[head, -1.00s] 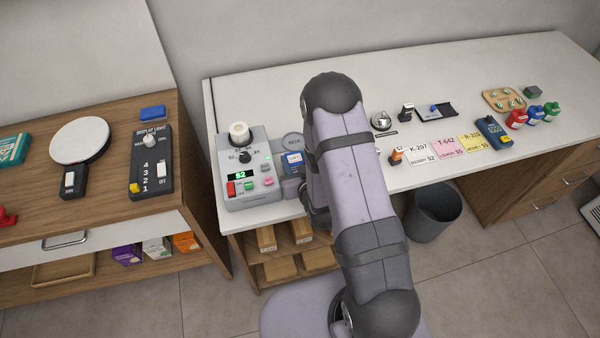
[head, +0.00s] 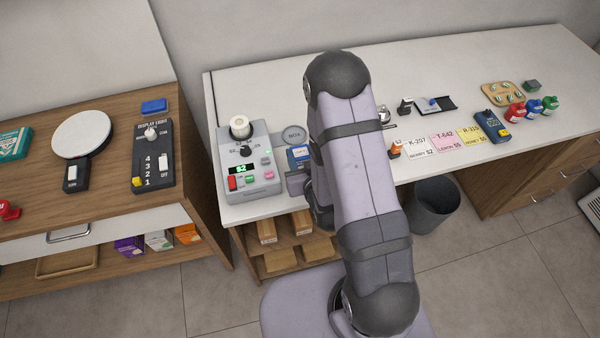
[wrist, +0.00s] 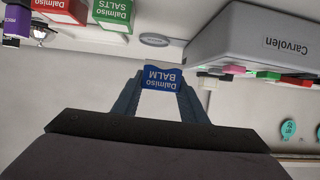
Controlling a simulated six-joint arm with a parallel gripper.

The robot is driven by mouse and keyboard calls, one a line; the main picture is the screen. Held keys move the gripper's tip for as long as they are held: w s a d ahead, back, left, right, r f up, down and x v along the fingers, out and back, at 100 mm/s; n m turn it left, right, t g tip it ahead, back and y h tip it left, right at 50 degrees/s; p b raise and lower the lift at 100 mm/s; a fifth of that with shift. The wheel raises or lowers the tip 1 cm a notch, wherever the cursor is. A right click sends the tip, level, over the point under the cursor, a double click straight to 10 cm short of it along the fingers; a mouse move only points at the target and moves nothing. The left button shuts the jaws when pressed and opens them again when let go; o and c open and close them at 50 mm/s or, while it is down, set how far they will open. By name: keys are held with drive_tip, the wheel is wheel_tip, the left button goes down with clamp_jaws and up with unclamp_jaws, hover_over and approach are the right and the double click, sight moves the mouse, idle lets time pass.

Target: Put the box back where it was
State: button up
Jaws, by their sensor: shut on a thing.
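A small blue box labelled Dalmiso BALM (wrist: 162,78) is between the fingertips of my gripper (wrist: 160,88), which is shut on it. The lettering appears upside down in the wrist view. In the head view the blue box (head: 300,154) shows just right of the grey machine (head: 249,165), near the counter's front edge. My arm covers much of the gripper there. I cannot tell whether the box touches the counter.
A round NOX disc (head: 294,134) lies behind the held box. Price cards (head: 446,143) lie right of my arm; a bin (head: 432,205) stands below.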

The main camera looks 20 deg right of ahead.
sight(300, 161)
drive_tip(key=shift+w+r, duration=0.25)
drive_tip(key=shift+r, duration=0.25)
drive_tip(key=shift+w+r, duration=0.2)
drive_tip(key=shift+r, duration=0.25)
wheel_tip(300, 161, down, 3)
drive_tip(key=shift+f+b, duration=0.1)
drive_tip(key=shift+b, duration=1.15)
drive_tip(key=shift+f+p, duration=0.4)
drive_tip(key=shift+f, duration=1.1)
drive_tip(key=shift+f+p, duration=0.3)
drive_tip(key=shift+f, duration=1.6)
drive_tip(key=shift+f, duration=0.1)
drive_tip(key=o, duration=0.8)
drive_tip(key=shift+o, duration=0.4)
